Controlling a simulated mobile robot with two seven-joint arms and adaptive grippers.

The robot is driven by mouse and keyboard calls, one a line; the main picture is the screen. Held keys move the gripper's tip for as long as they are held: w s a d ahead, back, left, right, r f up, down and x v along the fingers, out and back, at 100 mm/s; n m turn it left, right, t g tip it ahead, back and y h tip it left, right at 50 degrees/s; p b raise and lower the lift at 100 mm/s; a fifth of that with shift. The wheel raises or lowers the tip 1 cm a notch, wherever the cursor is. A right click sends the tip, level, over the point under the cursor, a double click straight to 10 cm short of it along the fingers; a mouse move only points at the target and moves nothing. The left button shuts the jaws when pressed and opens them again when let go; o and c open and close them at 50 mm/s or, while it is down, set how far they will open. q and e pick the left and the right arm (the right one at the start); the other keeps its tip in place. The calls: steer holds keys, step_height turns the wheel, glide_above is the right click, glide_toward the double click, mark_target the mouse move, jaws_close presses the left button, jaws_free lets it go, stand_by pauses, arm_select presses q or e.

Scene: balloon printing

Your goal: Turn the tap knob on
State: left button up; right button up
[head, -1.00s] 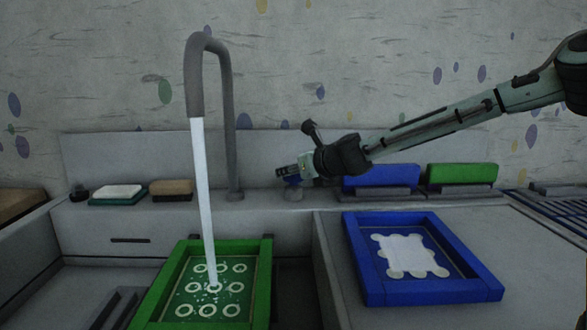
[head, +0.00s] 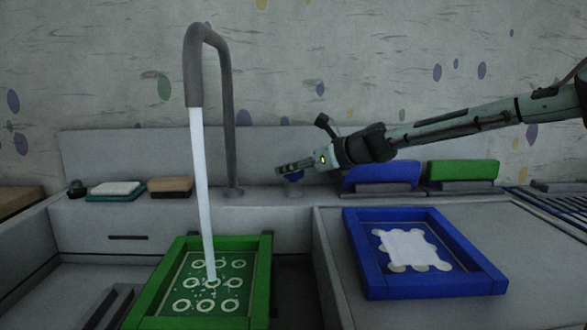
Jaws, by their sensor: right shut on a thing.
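The tap (head: 229,120) is a tall grey curved pipe at the back of the sink. A pale stream of water (head: 201,180) runs from its spout onto the green-framed screen. The tap knob (head: 294,178) is small and blue on a grey base, on the ledge right of the pipe. My right gripper (head: 286,167) is at the knob with its fingers shut on it. The fingers hide part of the knob. My left gripper is not in view.
The green-framed screen (head: 256,290) with white rings stands in the sink under the stream. A blue-framed screen (head: 365,270) lies on the counter at right. Sponges (head: 170,185) and blue and green blocks (head: 462,171) line the ledge.

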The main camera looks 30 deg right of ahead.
steer(key=o, duration=1.2)
steer(key=shift+s+r, duration=0.1)
steer(key=v, duration=1.1)
steer(key=shift+s, duration=0.4)
steer(key=shift+d+r, duration=0.1)
steer(key=shift+d, duration=0.05)
